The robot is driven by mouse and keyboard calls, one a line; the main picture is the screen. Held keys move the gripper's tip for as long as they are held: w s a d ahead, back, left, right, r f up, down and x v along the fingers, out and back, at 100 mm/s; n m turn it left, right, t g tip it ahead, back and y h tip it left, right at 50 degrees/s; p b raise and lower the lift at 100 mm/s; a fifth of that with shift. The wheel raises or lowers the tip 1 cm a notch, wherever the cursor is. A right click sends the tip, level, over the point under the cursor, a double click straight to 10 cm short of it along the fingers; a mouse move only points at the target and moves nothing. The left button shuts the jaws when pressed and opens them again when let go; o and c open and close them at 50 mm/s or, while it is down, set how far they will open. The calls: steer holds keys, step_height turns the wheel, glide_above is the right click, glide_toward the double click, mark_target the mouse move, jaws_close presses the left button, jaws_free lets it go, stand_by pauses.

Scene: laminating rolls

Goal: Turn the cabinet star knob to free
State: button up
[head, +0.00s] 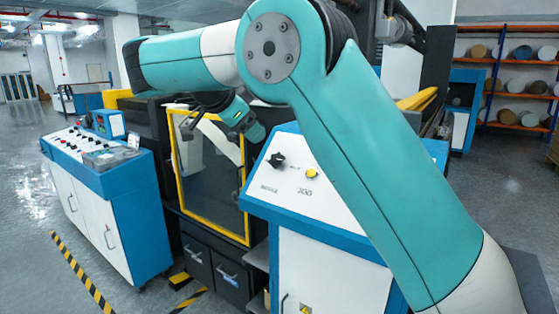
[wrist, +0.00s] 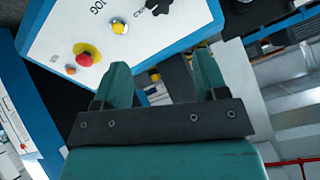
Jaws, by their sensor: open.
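The black star knob (head: 276,160) sits on the white sloping panel of the blue-and-white cabinet (head: 330,262) in the head view. In the wrist view the star knob (wrist: 160,4) shows at the top edge, partly cut off. My gripper (wrist: 160,72) has its two teal fingers spread apart with nothing between them. The knob is beyond the fingertips and apart from them. In the head view my gripper is near the panel's upper left, with its fingers hard to make out. The marks around the knob are too small to read.
A yellow button (head: 312,173) sits right of the knob. The wrist view also shows a red button (wrist: 84,59) on a yellow base. A yellow-framed door (head: 248,215) stands left of the cabinet, and a control console (head: 110,190) farther left. My arm covers the panel's right part.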

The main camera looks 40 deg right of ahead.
mark_target(278, 156)
steer(key=b+x, duration=0.9)
steer(key=x, duration=0.7)
steer(key=shift+a, duration=0.15)
steer(key=c, duration=0.9)
